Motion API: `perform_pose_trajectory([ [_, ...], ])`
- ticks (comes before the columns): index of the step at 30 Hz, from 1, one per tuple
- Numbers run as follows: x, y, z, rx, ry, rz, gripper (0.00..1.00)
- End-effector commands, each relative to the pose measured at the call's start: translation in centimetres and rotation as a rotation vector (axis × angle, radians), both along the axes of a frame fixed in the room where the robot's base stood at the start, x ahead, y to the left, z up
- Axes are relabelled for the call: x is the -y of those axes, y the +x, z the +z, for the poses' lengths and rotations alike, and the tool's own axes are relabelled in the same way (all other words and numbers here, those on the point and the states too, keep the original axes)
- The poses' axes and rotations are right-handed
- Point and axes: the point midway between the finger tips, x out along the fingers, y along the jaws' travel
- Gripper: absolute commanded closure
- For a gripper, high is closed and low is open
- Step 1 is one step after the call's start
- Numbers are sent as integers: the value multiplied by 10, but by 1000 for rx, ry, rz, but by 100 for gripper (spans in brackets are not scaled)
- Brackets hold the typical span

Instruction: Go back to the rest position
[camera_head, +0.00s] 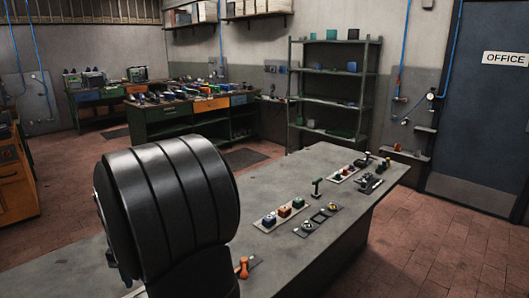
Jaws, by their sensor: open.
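A large black ribbed cylinder, which looks like a link of my own arm, fills the lower left foreground and hides part of the grey workbench (330,160). My gripper is not in view. On the bench, a pale tray (265,229) holds a few small coloured blocks. A dark plate (320,217) with small parts lies beside it. A dark metal device (370,184) sits near the far right end.
A small orange object (242,268) lies close to the black link. Another pale tray (343,175) is farther back. A shelf rack (335,98) and a cluttered bench (190,115) stand behind. The bench's right front area is bare.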

Motion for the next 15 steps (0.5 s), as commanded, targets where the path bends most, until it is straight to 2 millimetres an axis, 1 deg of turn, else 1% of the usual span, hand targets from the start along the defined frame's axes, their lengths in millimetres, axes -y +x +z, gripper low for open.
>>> perform_pose_trajectory([
  [1, 0, 0, 11, 3, 3, 0, 49],
  [4, 0, 0, 31, 3, 2, 0, 49],
  [15, 1, 1, 59, 0, 5, -310, 49],
])
